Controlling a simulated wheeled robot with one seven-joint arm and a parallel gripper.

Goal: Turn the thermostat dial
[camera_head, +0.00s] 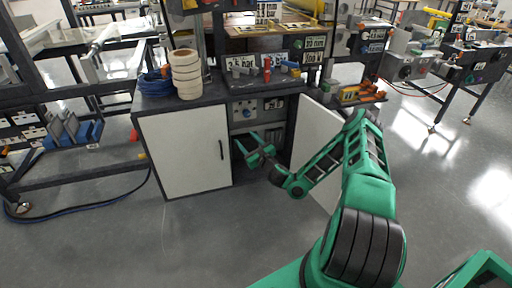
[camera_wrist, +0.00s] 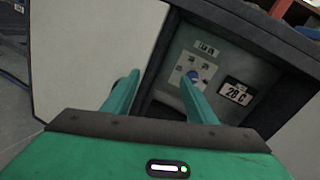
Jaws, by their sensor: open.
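The thermostat panel (camera_wrist: 207,62) is a grey plate inside the open cabinet, with a small label on top and a display reading about 28 C (camera_wrist: 237,92). The thermostat dial (camera_wrist: 191,76) is small, with blue on it and marks around it. In the head view the panel (camera_head: 243,112) sits under the worktop, and its dial is too small to make out well. My gripper (camera_wrist: 158,88) is open and empty, its green fingers pointing toward the cabinet. In the wrist view the right fingertip overlaps the dial's lower edge; contact cannot be told. My gripper (camera_head: 246,143) is below the panel in the head view.
The closed white left door (camera_head: 185,152) has a dark handle. The right door (camera_head: 314,142) stands open beside my arm. Tape rolls (camera_head: 186,75), a blue cable coil (camera_head: 155,83) and tools are on the worktop. The floor in front is clear.

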